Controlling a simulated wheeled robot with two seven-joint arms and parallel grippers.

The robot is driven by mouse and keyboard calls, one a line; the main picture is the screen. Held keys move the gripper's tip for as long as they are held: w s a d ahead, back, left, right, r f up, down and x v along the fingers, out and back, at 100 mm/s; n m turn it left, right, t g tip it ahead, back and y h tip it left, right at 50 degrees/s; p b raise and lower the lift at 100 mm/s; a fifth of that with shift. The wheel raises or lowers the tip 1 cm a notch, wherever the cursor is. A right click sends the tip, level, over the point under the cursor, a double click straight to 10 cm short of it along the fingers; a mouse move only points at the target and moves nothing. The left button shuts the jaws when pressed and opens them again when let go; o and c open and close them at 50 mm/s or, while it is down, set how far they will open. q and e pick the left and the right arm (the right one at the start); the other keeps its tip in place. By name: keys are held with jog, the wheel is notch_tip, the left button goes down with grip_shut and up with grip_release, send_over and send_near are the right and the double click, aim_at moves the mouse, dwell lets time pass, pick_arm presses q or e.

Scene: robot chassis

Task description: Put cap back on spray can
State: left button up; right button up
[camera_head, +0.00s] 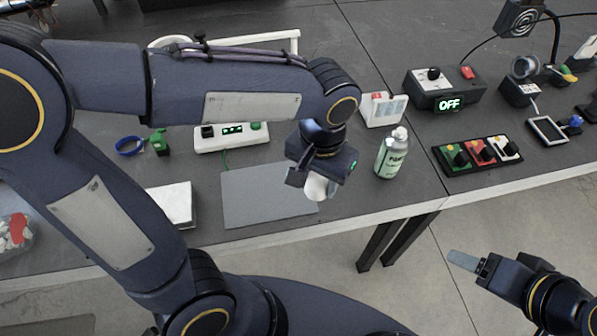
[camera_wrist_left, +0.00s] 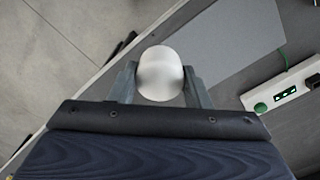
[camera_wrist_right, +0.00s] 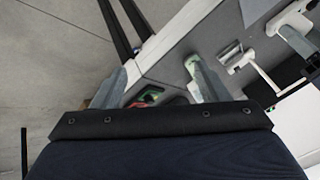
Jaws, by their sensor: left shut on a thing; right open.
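The spray can (camera_head: 393,155) stands upright on the table near its front edge, with its nozzle bare. My left gripper (camera_head: 318,179) is shut on the white cap (camera_head: 316,188) and holds it to the left of the can, by the right edge of the grey mat. In the left wrist view the cap (camera_wrist_left: 160,74) sits between the two fingers. My right gripper (camera_head: 468,262) is empty, off the table's front edge at the lower right. In the right wrist view its fingers (camera_wrist_right: 160,88) are apart with nothing between them.
The grey mat (camera_head: 250,200) lies left of the can. Behind the can stand a small white holder (camera_head: 382,110) and a box with an OFF display (camera_head: 445,90). A switch panel (camera_head: 477,155) lies to the right. A white power strip (camera_head: 232,137) is behind the mat.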

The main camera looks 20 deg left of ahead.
pick_arm(q)
jog(key=shift+s+d+r, duration=0.1)
jog(key=shift+d+r, duration=0.05)
jog(key=shift+d, duration=0.2)
pick_arm(e)
jog(key=shift+o, duration=1.2)
pick_arm(q)
jog(key=shift+f+b, duration=1.5)
pick_arm(e)
jog(key=w+a+f+n+t, duration=0.1)
jog(key=w+a+n+t, duration=0.1)
jog(key=w+a, duration=0.4)
jog(key=w+a+f+n+t, duration=0.2)
jog(key=w+a+t, duration=0.3)
jog(key=w, duration=0.7)
jog(key=shift+w+a+f+n+y, duration=0.15)
jog(key=shift+w+a+n+y, duration=0.2)
jog(key=shift+a+n, duration=0.4)
